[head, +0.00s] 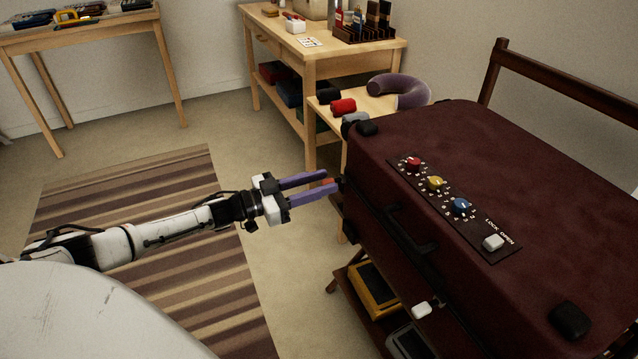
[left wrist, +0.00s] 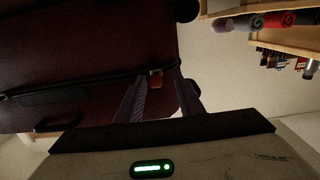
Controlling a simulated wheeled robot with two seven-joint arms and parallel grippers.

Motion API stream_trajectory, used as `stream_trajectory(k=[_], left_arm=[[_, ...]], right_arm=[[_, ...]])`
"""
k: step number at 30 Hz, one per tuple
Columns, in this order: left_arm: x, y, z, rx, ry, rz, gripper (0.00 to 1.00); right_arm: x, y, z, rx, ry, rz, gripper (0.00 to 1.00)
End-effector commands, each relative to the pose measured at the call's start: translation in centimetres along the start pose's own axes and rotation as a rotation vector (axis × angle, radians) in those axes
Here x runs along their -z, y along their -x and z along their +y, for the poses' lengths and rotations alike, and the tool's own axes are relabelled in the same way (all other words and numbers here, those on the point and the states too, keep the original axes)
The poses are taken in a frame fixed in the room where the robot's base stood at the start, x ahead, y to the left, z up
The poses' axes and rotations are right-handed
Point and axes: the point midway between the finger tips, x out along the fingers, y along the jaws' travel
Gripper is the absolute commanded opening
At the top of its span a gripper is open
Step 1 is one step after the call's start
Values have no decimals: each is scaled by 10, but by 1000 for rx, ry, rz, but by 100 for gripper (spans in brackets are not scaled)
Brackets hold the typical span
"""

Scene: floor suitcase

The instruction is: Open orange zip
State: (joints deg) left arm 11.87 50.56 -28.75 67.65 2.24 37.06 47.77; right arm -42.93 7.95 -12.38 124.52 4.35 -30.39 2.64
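A dark maroon suitcase (head: 540,165) lies on a stand at the right. A small orange-red zip pull (head: 328,182) shows at the left end of its near side; it also shows in the left wrist view (left wrist: 155,80) on the zip line. My left gripper (head: 330,183) has purple fingers, which are apart. Their tips are at the zip pull, with the pull between them and a gap visible in the left wrist view (left wrist: 160,85). Whether a finger touches the pull cannot be told. My right gripper is not in view.
The suitcase top has a panel with red, yellow and blue dials and a white lock slider (head: 493,242). A black handle (head: 408,238) sticks out of its near side. A small table (head: 385,103) with a neck pillow (head: 402,92) stands behind. Striped rug (head: 150,240) at left.

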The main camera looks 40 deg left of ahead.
Motion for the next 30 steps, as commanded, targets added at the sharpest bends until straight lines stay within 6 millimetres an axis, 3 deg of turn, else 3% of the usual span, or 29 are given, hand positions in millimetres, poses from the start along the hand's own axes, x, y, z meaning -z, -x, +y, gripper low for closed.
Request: stream_trajectory(k=[5, 18, 30], left_arm=[[0, 14, 1, 0, 3, -3, 34], [0, 92, -1, 2, 1, -3, 34], [0, 104, -1, 2, -1, -1, 34]], right_arm=[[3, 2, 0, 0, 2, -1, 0], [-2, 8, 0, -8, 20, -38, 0], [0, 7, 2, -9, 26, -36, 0]])
